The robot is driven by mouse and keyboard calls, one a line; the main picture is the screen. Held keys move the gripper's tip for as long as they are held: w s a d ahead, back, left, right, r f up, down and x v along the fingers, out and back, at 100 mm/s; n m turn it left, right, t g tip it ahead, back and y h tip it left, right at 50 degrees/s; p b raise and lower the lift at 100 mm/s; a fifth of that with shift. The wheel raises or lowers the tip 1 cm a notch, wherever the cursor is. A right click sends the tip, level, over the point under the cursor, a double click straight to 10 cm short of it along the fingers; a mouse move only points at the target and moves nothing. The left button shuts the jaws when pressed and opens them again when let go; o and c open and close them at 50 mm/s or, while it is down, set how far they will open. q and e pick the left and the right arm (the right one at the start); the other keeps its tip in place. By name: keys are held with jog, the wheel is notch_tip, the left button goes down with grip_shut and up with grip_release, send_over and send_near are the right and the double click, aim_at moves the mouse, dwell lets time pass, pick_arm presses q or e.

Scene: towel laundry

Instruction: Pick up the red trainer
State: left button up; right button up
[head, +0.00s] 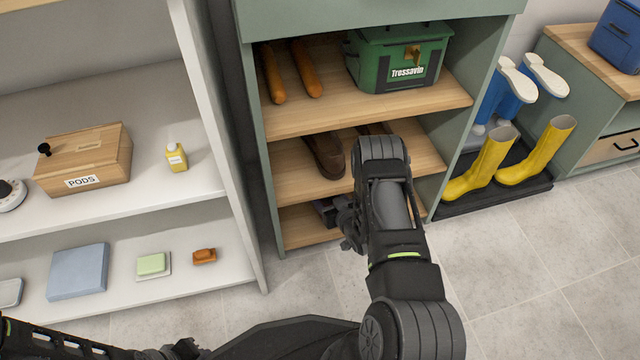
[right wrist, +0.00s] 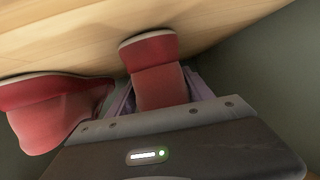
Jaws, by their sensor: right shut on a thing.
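In the right wrist view, a red trainer (right wrist: 158,86) with a pale sole edge sits between the two fingers of my right gripper (right wrist: 162,92), which is shut on it. The trainer is close to the wooden shelf board; I cannot tell if it touches. A second red trainer (right wrist: 55,98) lies beside it to the left, outside the fingers. In the head view my right gripper (head: 340,215) reaches into the lowest level of the green shelf unit, and my arm hides the trainers there. My left gripper (head: 180,350) shows only partly at the bottom edge.
The green shelf unit's middle board (head: 295,180) is just above my right gripper and holds brown shoes (head: 324,155). Yellow boots (head: 490,165) stand right. The floor (head: 540,270) at right is clear.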

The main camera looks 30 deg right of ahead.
jog(key=c, duration=1)
jog(key=shift+r, duration=0.15)
jog(key=shift+s+r+p, duration=0.15)
jog(key=shift+r+p, duration=0.6)
jog(key=shift+p, duration=0.1)
notch_tip(320, 180, up, 6)
jog(key=p, duration=0.3)
jog(key=shift+f, duration=0.2)
jog(key=s+a+p, duration=0.3)
jog(key=s+a, duration=0.1)
jog(key=s, duration=0.5)
jog(key=s+a+p, duration=0.3)
jog(key=s+a, duration=0.1)
jog(key=s, duration=0.5)
jog(key=shift+a+f, duration=0.15)
